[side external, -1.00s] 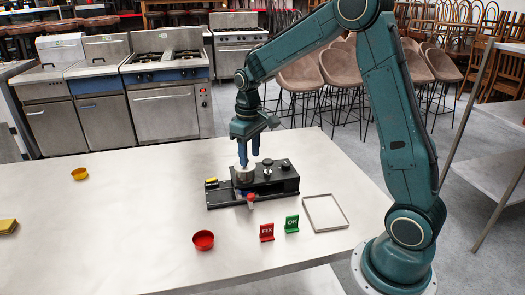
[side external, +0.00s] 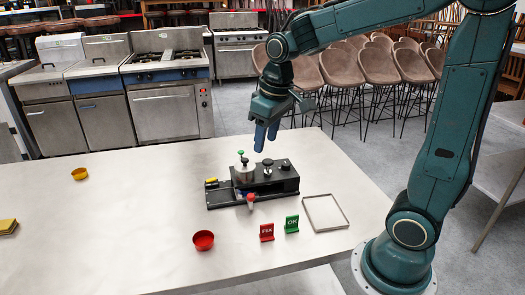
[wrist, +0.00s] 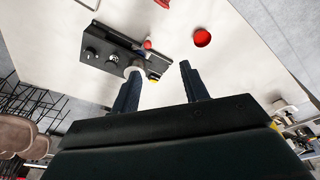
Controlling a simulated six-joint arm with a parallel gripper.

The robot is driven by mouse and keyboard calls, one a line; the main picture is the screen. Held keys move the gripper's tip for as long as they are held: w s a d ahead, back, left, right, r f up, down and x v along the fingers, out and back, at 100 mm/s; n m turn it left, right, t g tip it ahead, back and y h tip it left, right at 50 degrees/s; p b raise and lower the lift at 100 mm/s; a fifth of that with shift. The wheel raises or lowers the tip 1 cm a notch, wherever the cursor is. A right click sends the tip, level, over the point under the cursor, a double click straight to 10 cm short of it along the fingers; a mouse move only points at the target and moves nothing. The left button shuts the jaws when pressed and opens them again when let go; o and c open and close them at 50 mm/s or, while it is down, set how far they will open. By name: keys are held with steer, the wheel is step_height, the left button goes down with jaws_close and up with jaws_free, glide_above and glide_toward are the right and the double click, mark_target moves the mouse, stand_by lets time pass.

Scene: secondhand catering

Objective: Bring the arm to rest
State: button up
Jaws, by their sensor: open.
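My gripper (side external: 266,136) is open and empty. It hangs in the air above and behind the black device, apart from it, with blue fingers pointing down. In the wrist view my gripper (wrist: 158,82) shows its two fingers spread wide with nothing between them. The black device (side external: 280,182) sits on the table with dark knobs, a red knob at its front and a yellow part at its left end. The device also shows in the wrist view (wrist: 110,50), partly behind a finger.
A red bowl (side external: 203,240), a red FIX sign (side external: 267,232), a green OK sign (side external: 292,224) and an empty square frame (side external: 345,212) are near the front edge of the table (side external: 130,220). A yellow bowl (side external: 80,174) is at left. Stools (side external: 305,75) stand behind.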

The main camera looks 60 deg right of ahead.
steer(key=s+a+r+t, duration=0.1)
steer(key=s+a, duration=0.1)
steer(key=s, duration=0.5)
steer(key=s+a+r+t, duration=0.2)
steer(key=s+a, duration=0.1)
steer(key=s, duration=0.5)
steer(key=shift+s, duration=0.25)
stand_by(0.9)
